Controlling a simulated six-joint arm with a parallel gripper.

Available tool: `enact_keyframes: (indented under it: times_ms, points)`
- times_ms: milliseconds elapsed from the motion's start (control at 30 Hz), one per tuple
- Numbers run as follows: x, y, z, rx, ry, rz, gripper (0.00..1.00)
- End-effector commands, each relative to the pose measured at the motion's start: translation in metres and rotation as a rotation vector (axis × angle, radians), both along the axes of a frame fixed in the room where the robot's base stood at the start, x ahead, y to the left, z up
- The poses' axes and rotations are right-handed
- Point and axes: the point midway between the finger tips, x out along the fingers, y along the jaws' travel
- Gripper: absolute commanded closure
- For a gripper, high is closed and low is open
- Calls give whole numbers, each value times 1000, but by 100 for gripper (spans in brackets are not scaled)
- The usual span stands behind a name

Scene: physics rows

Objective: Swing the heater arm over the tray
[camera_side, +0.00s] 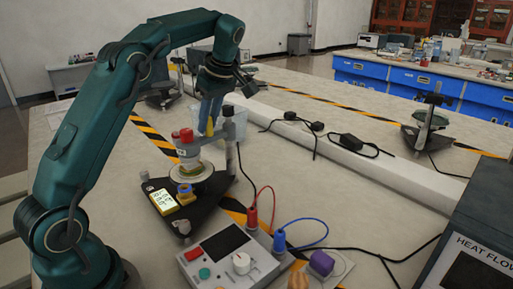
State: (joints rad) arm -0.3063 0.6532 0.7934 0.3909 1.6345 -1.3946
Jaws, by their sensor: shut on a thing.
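My gripper (208,122) points down above the black triangular stand and is shut at the heater arm, beside the top of the grey upright post (230,150). The exact grip is small and partly hidden by the fingers. A pale cylinder with a red top (187,140) stands just left of the fingers, above a round pale tray (207,182) on the stand. A yellow-green layer shows between cylinder and tray. I cannot tell whether the cylinder touches it.
A control box (230,256) with red and blue leads is in front. A clear bin (236,122) is behind the gripper. A dark HEAT FLOW box (470,245) stands at right.

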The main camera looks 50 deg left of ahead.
Motion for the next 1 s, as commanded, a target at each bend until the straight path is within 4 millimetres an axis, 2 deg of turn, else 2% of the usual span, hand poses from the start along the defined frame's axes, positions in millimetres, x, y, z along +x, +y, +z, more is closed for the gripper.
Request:
enact_keyframes:
  times_ms: [400, 433, 500, 867, 1000]
  points:
    - [0, -1, 1, -1, -1, 7, 100]
    - [0, -1, 1, -1, -1, 6, 72]
    - [0, -1, 1, -1, -1, 6, 45]
    - [0, -1, 1, -1, 0, 7, 45]
    - [1, 0, 6, 0, -2, 7, 45]
